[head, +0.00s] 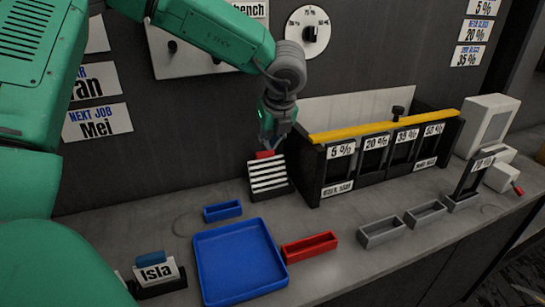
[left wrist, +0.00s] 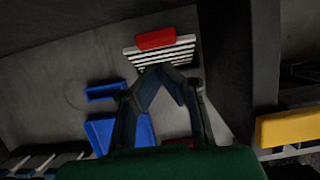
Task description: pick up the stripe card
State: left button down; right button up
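The stripe card (head: 268,176) has black and white stripes and a red tab along its top edge. It leans in a dark holder on the bench against the back wall, left of the dark rack. My left gripper (head: 267,146) points down just above the red tab. In the left wrist view the card (left wrist: 165,52) and its whole red tab show beyond the fingertips (left wrist: 160,70). The fingertips come together in an upside-down V with nothing seen between them. The fingers hide the card's lower part there. My right gripper is in no view.
A dark rack with a yellow top bar (head: 385,126) stands close on the right. A small blue bin (head: 222,211), a large blue tray (head: 238,262) and a red bin (head: 310,247) lie in front. Several grey bins (head: 382,232) stand farther right. An Isla card (head: 157,273) stands front left.

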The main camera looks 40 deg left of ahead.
pick_arm(q)
jog(key=s+d+b, duration=0.1)
jog(key=s+d, duration=0.3)
jog(key=d, duration=0.5)
jog(key=s+d, duration=0.5)
jog(key=d, duration=0.4)
jog(key=shift+d+b, duration=0.25)
jog(key=shift+b, duration=0.15)
jog(key=shift+c, duration=2.4)
grip_release()
jog(key=shift+a+f, duration=0.1)
jog(key=shift+a, duration=0.25)
